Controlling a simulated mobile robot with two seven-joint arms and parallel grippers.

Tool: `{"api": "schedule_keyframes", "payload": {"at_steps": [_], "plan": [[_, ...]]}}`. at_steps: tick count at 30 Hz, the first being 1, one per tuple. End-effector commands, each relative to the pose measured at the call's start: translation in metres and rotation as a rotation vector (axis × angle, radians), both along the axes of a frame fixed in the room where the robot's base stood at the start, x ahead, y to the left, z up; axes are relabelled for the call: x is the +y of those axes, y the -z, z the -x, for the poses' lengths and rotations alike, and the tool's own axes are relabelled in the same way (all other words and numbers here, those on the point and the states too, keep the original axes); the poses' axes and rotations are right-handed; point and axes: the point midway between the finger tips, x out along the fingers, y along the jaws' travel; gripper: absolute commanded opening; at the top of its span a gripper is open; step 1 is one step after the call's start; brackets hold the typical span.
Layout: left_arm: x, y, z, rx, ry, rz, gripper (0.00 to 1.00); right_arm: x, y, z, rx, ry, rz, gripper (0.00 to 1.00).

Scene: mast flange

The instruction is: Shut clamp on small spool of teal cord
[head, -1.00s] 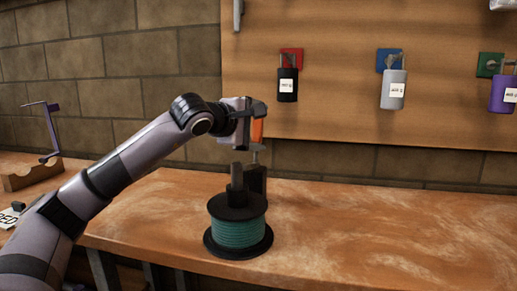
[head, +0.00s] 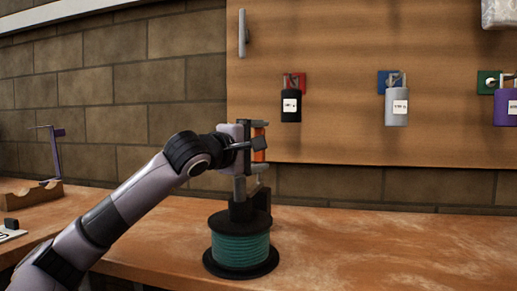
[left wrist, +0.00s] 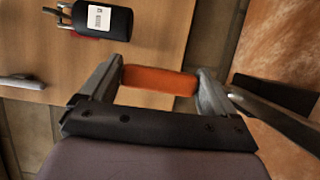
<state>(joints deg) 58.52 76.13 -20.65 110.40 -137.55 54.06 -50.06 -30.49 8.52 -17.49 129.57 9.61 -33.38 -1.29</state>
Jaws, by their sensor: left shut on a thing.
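The small spool of teal cord (head: 240,249) stands upright on the wooden bench, with dark flanges above and below the cord. A clamp with an orange handle (head: 259,131) rises above and behind it, beside a dark upright block (head: 262,198). My left gripper (head: 257,144) is shut on the orange handle, high over the spool. In the left wrist view the orange handle (left wrist: 160,80) lies between my two grey fingers. The gripper and wrist hide part of the clamp, so I cannot tell whether it presses on the spool. My right gripper is not in view.
A pegboard behind carries a black padlock (head: 291,107), a grey padlock (head: 396,106) and a purple padlock (head: 507,108). A wooden cradle (head: 28,202) sits at the left. The bench (head: 400,250) right of the spool is clear.

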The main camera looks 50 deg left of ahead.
Motion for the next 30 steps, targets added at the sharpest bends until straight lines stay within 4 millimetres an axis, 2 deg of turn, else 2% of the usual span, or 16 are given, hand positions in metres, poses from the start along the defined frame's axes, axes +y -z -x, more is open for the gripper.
{"api": "schedule_keyframes", "payload": {"at_steps": [4, 5, 6, 17, 30], "plan": [[-0.003, 0.002, 0.0, 0.004, 0.006, -0.008, 0.35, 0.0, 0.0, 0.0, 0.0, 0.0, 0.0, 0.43], [-0.003, 0.002, 0.0, 0.005, 0.006, -0.008, 0.93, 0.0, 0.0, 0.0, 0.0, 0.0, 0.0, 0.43], [-0.003, 0.002, 0.0, 0.006, 0.006, -0.009, 1.0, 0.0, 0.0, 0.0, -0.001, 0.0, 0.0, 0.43], [-0.002, 0.002, 0.007, 0.002, 0.001, -0.008, 1.0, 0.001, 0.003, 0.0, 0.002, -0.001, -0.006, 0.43], [-0.01, 0.004, 0.058, 0.003, 0.001, -0.011, 1.0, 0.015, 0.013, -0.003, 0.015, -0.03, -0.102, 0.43]]}}
